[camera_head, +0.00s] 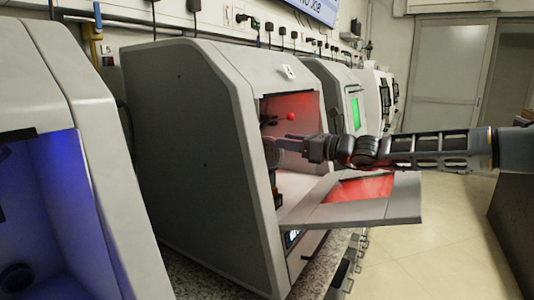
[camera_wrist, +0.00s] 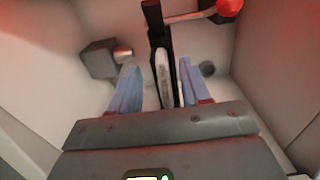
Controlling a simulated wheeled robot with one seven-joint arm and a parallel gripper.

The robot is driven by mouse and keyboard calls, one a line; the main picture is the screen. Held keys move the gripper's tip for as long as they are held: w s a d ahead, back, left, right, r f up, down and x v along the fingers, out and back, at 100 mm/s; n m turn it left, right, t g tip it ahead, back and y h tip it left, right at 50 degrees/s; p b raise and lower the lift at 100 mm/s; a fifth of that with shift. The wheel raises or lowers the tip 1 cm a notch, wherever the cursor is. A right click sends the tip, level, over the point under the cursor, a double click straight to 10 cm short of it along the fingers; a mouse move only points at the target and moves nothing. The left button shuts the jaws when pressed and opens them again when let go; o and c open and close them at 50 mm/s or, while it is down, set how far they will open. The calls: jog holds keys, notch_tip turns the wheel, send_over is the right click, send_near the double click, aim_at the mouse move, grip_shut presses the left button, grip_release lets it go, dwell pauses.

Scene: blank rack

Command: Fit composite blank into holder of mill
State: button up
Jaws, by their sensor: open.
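The mill (camera_head: 190,130) is a grey cabinet with its front door folded down and a red-lit chamber. My gripper (camera_head: 279,144) reaches into this chamber from the right. In the wrist view my gripper (camera_wrist: 157,66) is open, with its blue fingers apart. A pale disc, seemingly the composite blank (camera_wrist: 163,75), stands edge-on between the fingers. It meets the dark holder (camera_wrist: 154,24), which has a lever with a red ball. The left finger is clear of the disc; the right finger is close to it, and contact cannot be told. How deep the disc sits is hidden.
The lowered door (camera_head: 365,208) lies under my arm. The red ball (camera_wrist: 229,6) is near the top right of the wrist view. A grey block with a metal stub (camera_wrist: 105,58) is on the chamber's left. Another machine, lit blue (camera_head: 45,190), stands at the left.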

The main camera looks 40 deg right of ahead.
aim_at(269, 153)
jog(key=x, duration=0.4)
jog(key=shift+w+p, duration=0.1)
jog(key=shift+p, duration=0.2)
grip_shut()
